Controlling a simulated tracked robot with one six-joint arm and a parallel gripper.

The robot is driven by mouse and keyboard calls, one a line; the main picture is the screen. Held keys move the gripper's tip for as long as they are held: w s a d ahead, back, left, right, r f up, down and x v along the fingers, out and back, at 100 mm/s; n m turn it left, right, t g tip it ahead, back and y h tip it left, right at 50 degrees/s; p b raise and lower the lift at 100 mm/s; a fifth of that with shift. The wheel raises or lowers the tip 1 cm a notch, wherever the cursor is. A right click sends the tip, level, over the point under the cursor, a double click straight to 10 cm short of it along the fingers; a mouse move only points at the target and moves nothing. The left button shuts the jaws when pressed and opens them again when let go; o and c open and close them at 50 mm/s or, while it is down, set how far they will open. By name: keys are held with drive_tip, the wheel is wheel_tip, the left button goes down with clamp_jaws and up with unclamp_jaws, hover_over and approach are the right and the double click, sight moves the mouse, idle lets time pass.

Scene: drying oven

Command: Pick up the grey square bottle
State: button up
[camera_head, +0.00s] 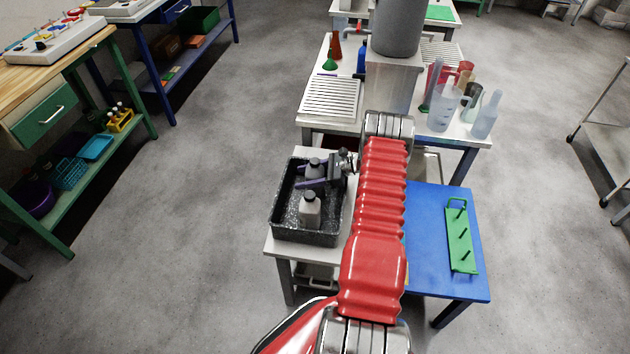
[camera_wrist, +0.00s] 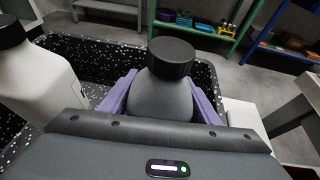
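The grey bottle (camera_wrist: 160,98) has a black cap and stands in the wrist view between the two purple fingers of my gripper (camera_wrist: 160,105). The fingers flank its body closely on both sides; whether they touch it is unclear. In the head view the grey bottle (camera_head: 314,169) is at the back of a black speckled tray (camera_head: 292,235), with my gripper (camera_head: 313,183) reaching in from the right. Its lower body is hidden. A paler, whitish bottle (camera_head: 310,213) with a dark cap stands in front of it in the tray; it is also at the left of the wrist view (camera_wrist: 38,90).
The tray sits on a pale table (camera_head: 340,240). A blue table (camera_head: 430,230) with a green rack (camera_head: 461,238) is to the right. Behind is a bench with a white slatted rack (camera_head: 332,96) and several plastic vessels. Open floor lies to the left.

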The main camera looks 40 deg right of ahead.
drive_tip(key=c, duration=1)
drive_tip(key=shift+c, duration=0.2)
drive_tip(key=shift+r, duration=0.2)
wheel_tip(320, 180, up, 10)
drive_tip(key=shift+f, duration=0.15)
idle(0.4)
